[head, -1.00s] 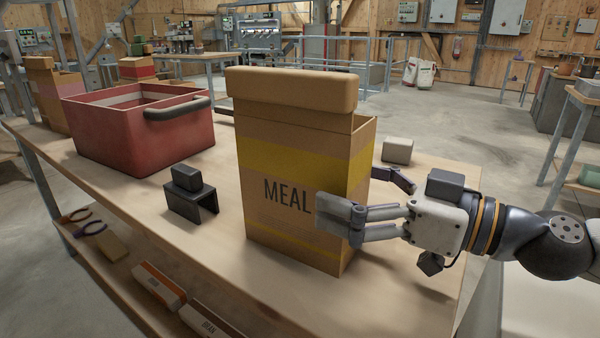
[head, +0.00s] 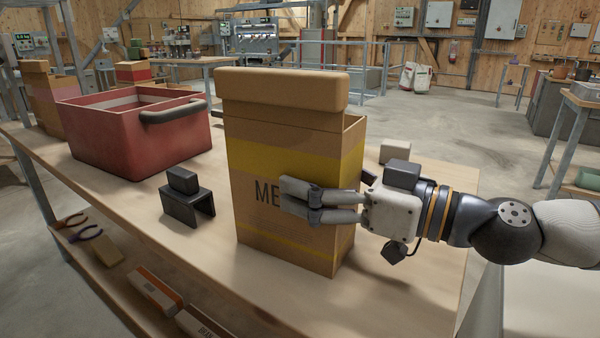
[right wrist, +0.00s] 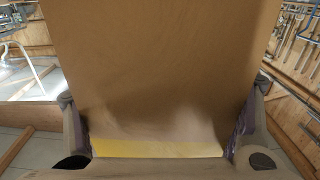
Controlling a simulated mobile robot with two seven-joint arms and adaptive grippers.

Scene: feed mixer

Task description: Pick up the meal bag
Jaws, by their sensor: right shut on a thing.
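The meal bag (head: 290,155) is a tall tan bag with a folded top and yellow bands, upright on the bench in the head view. My right gripper (head: 322,194) is shut on it from the right, with two grey fingers across its front covering part of the word MEAL. The far finger is mostly hidden behind the bag. In the right wrist view the bag (right wrist: 160,60) fills the middle, with a finger on each side. I see no clear gap under the bag. My left gripper is not in view.
A red crate (head: 120,145) with a dark handle stands left on the wooden bench (head: 130,205). A black block on a stand (head: 187,200) sits between crate and bag. A pale block (head: 395,152) is behind my right gripper. More bags stand at far left.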

